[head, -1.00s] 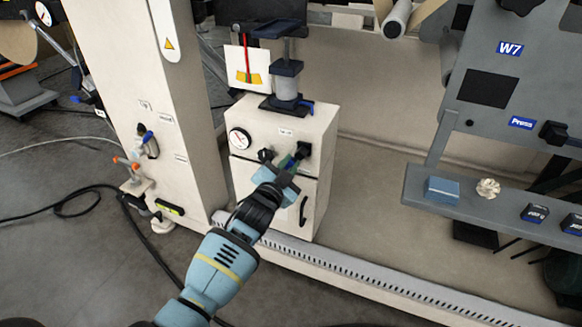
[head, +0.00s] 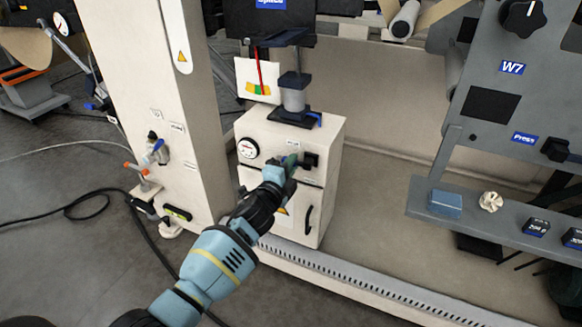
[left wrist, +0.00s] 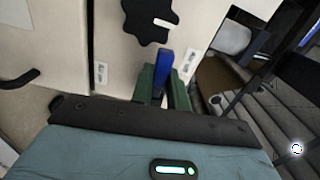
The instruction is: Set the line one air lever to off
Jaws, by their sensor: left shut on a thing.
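A blue lever (left wrist: 163,66) shows in the left wrist view between the two green fingers of my left gripper (left wrist: 163,84). The gripper is shut on it. A black lobed knob (left wrist: 150,18) is just beyond the lever. In the head view my left gripper (head: 291,161) is at the front of the beige cabinet (head: 316,140), left of a black knob (head: 310,160). There the gripper hides the held lever, and no line number can be read on it. My right gripper is not in view.
The cabinet front has a round gauge (head: 247,148) and a black door handle (head: 308,219). A beige column (head: 190,110) with a small blue-handled valve (head: 158,146) stands to the left. A grey shelf (head: 470,215) juts in at the right, holding a blue box (head: 445,203).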

